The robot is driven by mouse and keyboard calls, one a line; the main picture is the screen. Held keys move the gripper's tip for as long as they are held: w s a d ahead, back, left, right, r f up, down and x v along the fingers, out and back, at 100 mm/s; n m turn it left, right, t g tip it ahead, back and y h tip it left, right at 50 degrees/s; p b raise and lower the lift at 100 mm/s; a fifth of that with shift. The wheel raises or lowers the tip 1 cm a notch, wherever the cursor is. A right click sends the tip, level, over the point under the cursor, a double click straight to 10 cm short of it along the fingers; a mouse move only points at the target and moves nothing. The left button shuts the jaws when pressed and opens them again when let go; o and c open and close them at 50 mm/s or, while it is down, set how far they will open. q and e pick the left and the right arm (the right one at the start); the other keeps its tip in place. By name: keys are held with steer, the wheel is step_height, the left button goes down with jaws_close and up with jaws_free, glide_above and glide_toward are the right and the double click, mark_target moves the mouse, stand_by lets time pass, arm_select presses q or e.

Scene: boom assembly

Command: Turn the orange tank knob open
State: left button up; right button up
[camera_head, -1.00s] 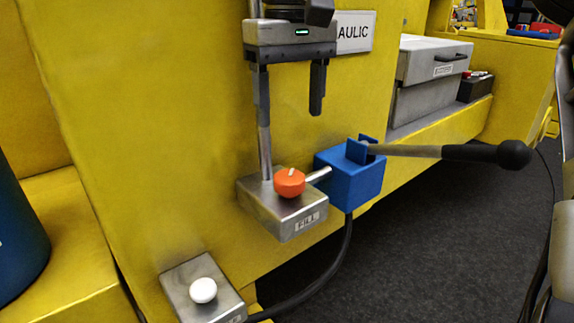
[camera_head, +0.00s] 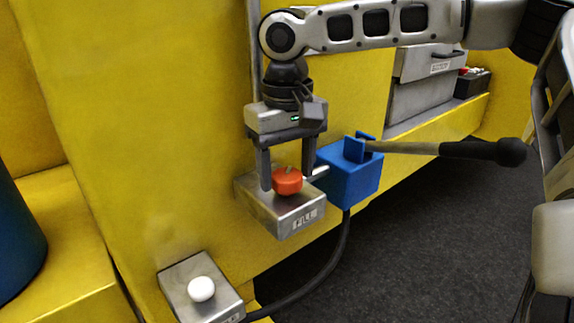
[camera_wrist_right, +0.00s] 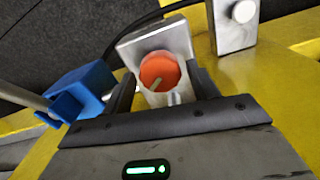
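The orange tank knob (camera_head: 287,182) sits on top of a metal block (camera_head: 293,224) labelled FILL. It also shows in the wrist view (camera_wrist_right: 159,73), with a pale pointer mark across its top. My right gripper (camera_head: 287,176) is above the block, pointing down, with one finger on each side of the knob. The fingers are apart, and in the wrist view (camera_wrist_right: 162,88) gaps show between them and the knob. I cannot tell whether either finger touches it. My left gripper is not in view.
A blue valve box (camera_head: 350,180) with a long black-gripped lever (camera_head: 440,149) stands just right of the block. A white knob (camera_head: 201,289) sits on a lower metal block. A yellow wall is behind, and a grey box (camera_head: 425,90) stands at the back right.

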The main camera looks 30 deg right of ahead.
steer(key=c, duration=0.7)
steer(key=shift+n, duration=0.3)
steer(key=shift+o, duration=0.2)
steer(key=n, duration=0.9)
steer(key=shift+n, duration=0.4)
steer(key=o, duration=1)
